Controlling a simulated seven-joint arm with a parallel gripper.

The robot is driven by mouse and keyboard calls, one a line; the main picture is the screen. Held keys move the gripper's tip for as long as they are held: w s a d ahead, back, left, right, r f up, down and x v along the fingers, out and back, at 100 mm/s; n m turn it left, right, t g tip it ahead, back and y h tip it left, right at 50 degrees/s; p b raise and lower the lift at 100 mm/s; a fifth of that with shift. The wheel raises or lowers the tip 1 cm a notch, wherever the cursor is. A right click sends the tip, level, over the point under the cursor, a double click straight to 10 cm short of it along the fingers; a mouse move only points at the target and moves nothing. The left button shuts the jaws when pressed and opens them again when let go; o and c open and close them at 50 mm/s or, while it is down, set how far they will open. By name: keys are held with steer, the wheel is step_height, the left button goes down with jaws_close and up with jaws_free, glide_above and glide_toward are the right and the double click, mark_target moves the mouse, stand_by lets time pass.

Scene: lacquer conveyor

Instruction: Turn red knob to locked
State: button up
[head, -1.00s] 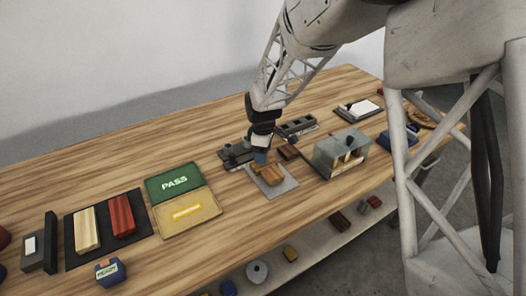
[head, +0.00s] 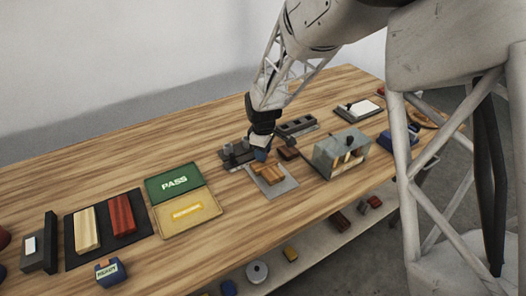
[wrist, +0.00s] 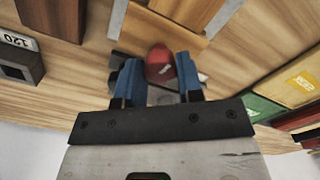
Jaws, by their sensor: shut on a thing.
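The red knob (wrist: 159,64) shows in the wrist view between the two blue fingers of my gripper (wrist: 158,80). The fingers are shut on it, one on each side. In the head view my gripper (head: 260,154) is low over the dark fixture (head: 235,154) near the middle of the bench. The knob is hidden there behind the fingers.
A grey plate with wooden blocks (head: 270,173) lies just in front of my gripper. A clear-sided box (head: 340,154) stands to its right, and a dark slotted block (head: 296,126) behind. The green PASS panel (head: 174,183) is to the left.

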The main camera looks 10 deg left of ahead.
steer(key=m, duration=0.8)
steer(key=shift+m, duration=0.3)
steer(key=m, duration=0.3)
steer(key=shift+m, duration=2.3)
steer(key=o, duration=0.9)
steer(key=shift+r, duration=0.15)
